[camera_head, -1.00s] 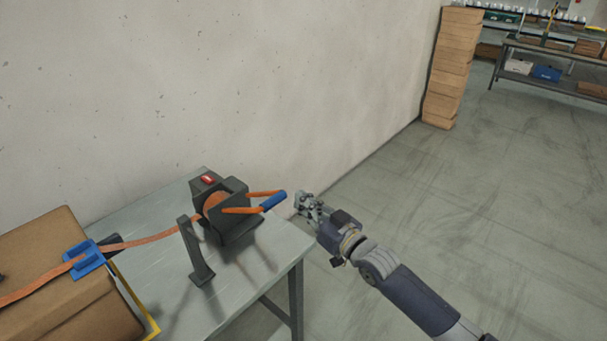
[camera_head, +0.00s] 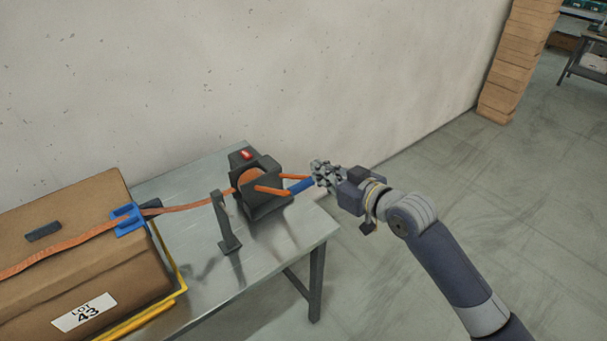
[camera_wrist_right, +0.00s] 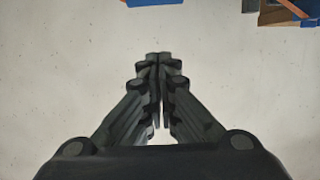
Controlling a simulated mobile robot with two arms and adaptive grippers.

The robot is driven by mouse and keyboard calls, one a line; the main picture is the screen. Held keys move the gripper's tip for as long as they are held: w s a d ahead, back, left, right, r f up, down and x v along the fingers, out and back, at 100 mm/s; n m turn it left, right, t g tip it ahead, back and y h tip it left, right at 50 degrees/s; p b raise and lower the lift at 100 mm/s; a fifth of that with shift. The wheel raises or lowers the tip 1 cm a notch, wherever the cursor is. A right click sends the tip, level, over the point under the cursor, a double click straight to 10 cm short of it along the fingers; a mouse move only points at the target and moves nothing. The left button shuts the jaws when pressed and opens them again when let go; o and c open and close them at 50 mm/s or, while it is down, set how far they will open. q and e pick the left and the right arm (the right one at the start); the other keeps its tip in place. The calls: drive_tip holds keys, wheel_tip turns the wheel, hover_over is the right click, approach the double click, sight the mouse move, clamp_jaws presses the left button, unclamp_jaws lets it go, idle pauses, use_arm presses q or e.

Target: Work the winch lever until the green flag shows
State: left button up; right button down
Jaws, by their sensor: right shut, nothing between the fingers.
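The winch (camera_head: 266,208) is a dark block with an orange spool, standing on a grey metal table (camera_head: 185,255). A red flag (camera_head: 246,155) shows on its top. Its lever has two orange arms and a blue handle (camera_head: 299,187) pointing right. My right gripper (camera_head: 316,172) is at the handle's outer end, overlapping it in the head view; whether they touch I cannot tell. Its fingers are shut and empty in the right wrist view (camera_wrist_right: 160,57), with the pale wall behind them. My left gripper is not in view.
An orange strap (camera_head: 180,208) runs from the winch through a blue corner piece (camera_head: 128,219) over a brown carton (camera_head: 70,250). A dark post (camera_head: 227,225) stands in front of the winch. The wall (camera_head: 300,70) is close behind.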

drive_tip(key=p, duration=0.2)
hover_over(302, 184)
drive_tip(key=w+a, duration=0.1)
drive_tip(key=w, duration=0.1)
wheel_tip(302, 184, down, 2)
drive_tip(key=f, duration=0.1)
drive_tip(key=s+f+p, duration=0.1)
drive_tip(key=shift+s+d+f, duration=0.25)
drive_tip(key=shift+d+f, duration=0.05)
drive_tip(key=shift+f, duration=0.1)
drive_tip(key=shift+s+d+f, duration=0.25)
drive_tip(key=shift+s+f, duration=0.1)
drive_tip(key=shift+f, duration=0.15)
